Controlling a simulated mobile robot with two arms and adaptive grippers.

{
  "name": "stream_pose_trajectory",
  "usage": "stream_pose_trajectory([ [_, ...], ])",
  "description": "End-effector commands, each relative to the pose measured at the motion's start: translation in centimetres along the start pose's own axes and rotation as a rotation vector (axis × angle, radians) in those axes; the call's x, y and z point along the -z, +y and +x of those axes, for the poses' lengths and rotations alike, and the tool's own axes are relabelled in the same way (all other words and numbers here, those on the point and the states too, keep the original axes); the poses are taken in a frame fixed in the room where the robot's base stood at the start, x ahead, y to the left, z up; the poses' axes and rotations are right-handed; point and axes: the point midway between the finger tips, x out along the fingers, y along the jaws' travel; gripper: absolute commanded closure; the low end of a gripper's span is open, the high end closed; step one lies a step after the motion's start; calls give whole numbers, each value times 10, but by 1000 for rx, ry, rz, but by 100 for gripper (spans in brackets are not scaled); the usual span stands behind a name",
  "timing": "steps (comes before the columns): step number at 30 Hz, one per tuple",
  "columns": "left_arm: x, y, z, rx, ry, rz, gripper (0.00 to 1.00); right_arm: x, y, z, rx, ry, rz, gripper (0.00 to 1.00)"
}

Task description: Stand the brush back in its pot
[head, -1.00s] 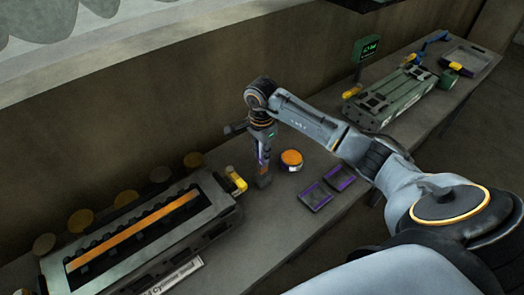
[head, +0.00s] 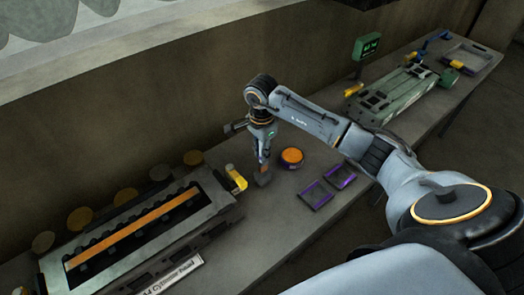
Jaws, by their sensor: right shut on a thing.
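My right gripper (head: 263,157) points down over the bench, between the cylinder head and the orange-topped tin. It is shut on a slim thing, probably the brush, mostly hidden by the fingers. A small dark grey block-like thing (head: 264,179) shows directly below the fingertips. I cannot tell whether it is the brush's pot or the brush's lower end, or whether it touches the bench. The round tin with an orange top (head: 291,155) stands just right of the gripper, apart from it. My left gripper is out of view.
The long cylinder head (head: 135,235) with an orange strip lies at the left, a yellow-capped thing (head: 236,178) at its end. Two small purple-edged trays (head: 316,195) lie right of the gripper. A green fixture (head: 402,95) stands farther right. The wall runs close behind the bench.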

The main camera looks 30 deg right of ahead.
Motion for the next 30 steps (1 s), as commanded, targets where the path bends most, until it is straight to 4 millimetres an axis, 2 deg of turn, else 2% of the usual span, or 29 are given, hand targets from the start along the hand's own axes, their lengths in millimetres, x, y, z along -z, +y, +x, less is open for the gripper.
stream_pose_trajectory([
  [30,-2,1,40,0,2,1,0,0,0,43,0,1,1,100],
])
